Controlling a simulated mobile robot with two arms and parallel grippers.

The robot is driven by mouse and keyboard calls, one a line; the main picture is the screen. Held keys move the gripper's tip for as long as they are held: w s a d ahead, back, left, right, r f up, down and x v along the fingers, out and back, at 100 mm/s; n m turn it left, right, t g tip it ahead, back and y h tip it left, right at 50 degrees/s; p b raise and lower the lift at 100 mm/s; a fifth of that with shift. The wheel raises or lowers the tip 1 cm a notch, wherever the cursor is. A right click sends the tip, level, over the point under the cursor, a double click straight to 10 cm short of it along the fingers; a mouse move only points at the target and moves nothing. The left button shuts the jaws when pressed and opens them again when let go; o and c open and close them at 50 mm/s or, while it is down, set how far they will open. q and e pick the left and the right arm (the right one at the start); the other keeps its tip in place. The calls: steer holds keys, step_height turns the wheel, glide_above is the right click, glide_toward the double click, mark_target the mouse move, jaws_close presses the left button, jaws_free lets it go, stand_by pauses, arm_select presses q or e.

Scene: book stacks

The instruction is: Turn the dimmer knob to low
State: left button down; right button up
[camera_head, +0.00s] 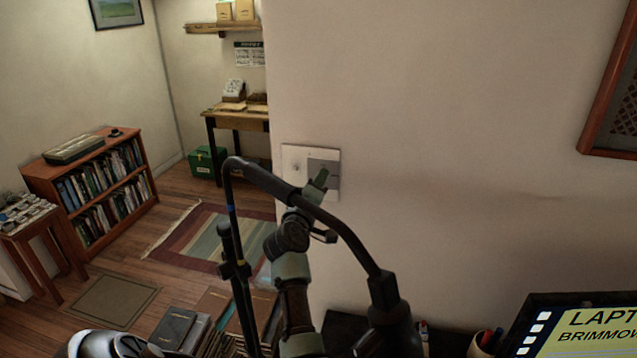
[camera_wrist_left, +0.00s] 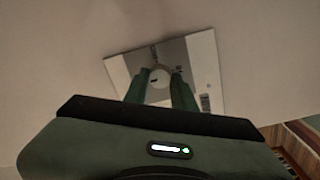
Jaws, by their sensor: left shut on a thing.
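The dimmer's wall plate (camera_head: 295,156) is a pale square on the wall, left of centre in the head view. Its right part is covered by my left gripper (camera_head: 321,178), which reaches up to it from below. In the left wrist view the plate (camera_wrist_left: 206,58) appears tilted, with a round pale knob (camera_wrist_left: 159,78) on it. The two green fingers of my left gripper (camera_wrist_left: 160,92) stand on either side of the knob and are shut on it. The knob's setting cannot be read. My right gripper is not in view.
A desk lamp's dark arm (camera_head: 345,232) crosses in front of my left arm. A sign (camera_head: 585,330) and a pen cup (camera_head: 484,345) are at lower right. A bookcase (camera_head: 95,190) and a rug (camera_head: 205,235) lie farther back left. The wall around the plate is bare.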

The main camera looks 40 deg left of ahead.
arm_select(q)
steer(key=shift+r, duration=0.15)
steer(key=c, duration=1.3)
jaws_free()
steer(key=shift+w, duration=0.1)
steer(key=shift+o, duration=0.8)
steer(key=shift+w, duration=0.1)
steer(key=shift+f, duration=0.2)
